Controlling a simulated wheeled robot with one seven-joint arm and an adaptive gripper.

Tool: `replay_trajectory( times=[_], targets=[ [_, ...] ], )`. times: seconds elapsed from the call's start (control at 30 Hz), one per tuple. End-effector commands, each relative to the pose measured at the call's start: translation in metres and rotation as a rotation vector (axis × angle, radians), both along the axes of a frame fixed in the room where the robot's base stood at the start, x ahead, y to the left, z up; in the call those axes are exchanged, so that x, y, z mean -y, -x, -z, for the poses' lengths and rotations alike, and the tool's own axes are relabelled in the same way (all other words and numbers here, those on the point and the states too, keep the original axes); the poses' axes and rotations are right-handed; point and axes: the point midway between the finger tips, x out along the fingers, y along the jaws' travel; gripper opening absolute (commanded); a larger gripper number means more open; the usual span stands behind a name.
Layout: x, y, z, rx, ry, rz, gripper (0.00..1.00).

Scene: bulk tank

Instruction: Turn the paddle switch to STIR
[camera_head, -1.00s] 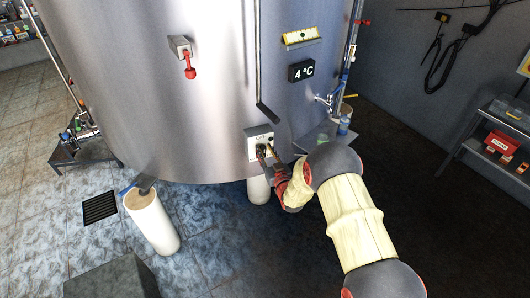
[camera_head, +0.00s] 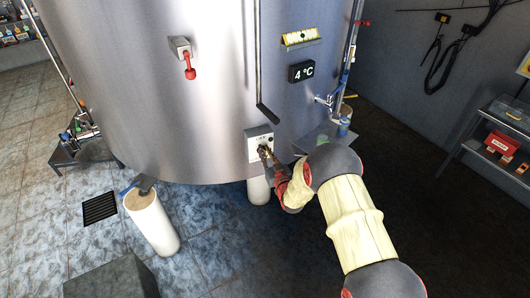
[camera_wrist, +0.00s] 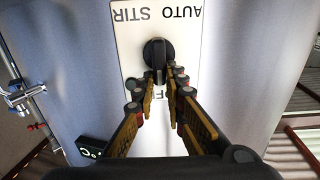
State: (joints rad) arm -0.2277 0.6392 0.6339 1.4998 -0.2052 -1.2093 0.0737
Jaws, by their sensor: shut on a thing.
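The switch plate (camera_head: 259,140) is pale and fixed low on the front of the steel tank. In the wrist view the plate (camera_wrist: 122,52) appears upside down, with AUTO at the upper right, STIR at the upper left and OFF partly hidden below. The black paddle switch (camera_wrist: 156,50) sits at the plate's middle; its paddle lies roughly along the line down toward OFF, its end partly covered by the fingers. My gripper (camera_wrist: 163,78) is shut on the paddle, one finger on each side. In the head view my gripper (camera_head: 264,151) hides most of the switch.
A thin vertical pipe (camera_head: 259,70) ends just above the plate. A tap (camera_head: 326,100) is to the right. White tank legs (camera_head: 153,222) stand below.

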Motion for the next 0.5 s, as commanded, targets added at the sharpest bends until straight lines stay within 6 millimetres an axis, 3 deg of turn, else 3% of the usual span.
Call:
replay_trajectory(
  times=[0.5],
  targets=[
    [0.0053,-0.0025,0.0022,-0.074,-0.168,0.000,0.00]
  ],
)
